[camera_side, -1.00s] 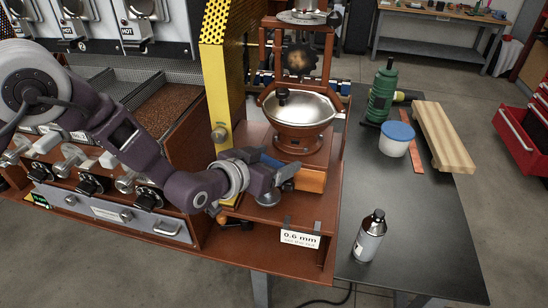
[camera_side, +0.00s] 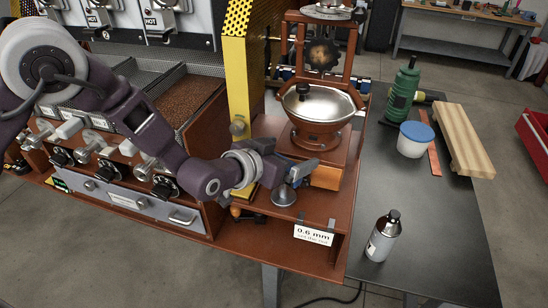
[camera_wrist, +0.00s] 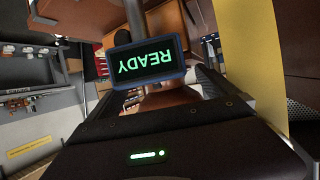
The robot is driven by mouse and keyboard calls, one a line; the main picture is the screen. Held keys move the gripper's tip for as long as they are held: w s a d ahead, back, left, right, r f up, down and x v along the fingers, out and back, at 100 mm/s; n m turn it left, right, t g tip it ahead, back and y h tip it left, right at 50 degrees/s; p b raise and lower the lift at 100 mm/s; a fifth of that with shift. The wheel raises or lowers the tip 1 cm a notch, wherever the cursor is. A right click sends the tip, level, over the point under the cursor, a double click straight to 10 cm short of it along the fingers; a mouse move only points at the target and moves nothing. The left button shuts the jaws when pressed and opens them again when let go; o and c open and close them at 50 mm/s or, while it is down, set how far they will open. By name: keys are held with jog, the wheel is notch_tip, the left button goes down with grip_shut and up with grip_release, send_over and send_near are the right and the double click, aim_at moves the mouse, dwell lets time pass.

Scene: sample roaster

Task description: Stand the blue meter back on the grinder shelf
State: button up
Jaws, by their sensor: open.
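The blue meter (camera_side: 304,169) is at the grinder shelf (camera_side: 268,235), above its silver round base (camera_side: 285,196). It looks upright, with the base seeming to rest on the shelf. In the wrist view the meter (camera_wrist: 148,60) has a blue frame and a dark screen with green "READY" letters, upside down in the picture; a grey stem meets it. My gripper (camera_side: 281,166) is open, close beside the meter on its left. Its fingers partly hide the meter's stem in the side view. I cannot tell whether a finger touches it.
The grinder with its steel bowl (camera_side: 318,102) stands just behind the meter. A yellow perforated guard (camera_side: 239,75) rises behind my wrist. A "0.6 mm" card (camera_side: 313,235) hangs at the shelf's front edge. A bottle (camera_side: 383,237) stands on the dark table to the right.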

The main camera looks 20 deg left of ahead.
jog(key=v, duration=1.1)
jog(key=shift+s+r, duration=0.35)
jog(key=shift+d, duration=0.15)
jog(key=s+a+r+n+g+y, duration=0.1)
jog(key=s+a+r+g, duration=0.1)
jog(key=s+a+r, duration=0.35)
jog(key=s+a+r+n+g+y, duration=0.1)
jog(key=s+a+r+y, duration=0.15)
jog(key=a+r, duration=0.55)
jog(key=s+a+g, duration=0.1)
jog(key=s+a, duration=0.2)
jog(key=s, duration=0.3)
jog(key=s+a+f+n+g+y, duration=0.1)
jog(key=s+a, duration=0.3)
jog(key=s, duration=0.3)
jog(key=s+a+n+g, duration=0.1)
jog(key=s+a, duration=0.2)
jog(key=s, duration=0.4)
jog(key=shift+a+f+g, duration=0.3)
jog(key=shift+a+g, duration=0.05)
jog(key=shift+g, duration=0.05)
jog(key=shift+y, duration=0.25)
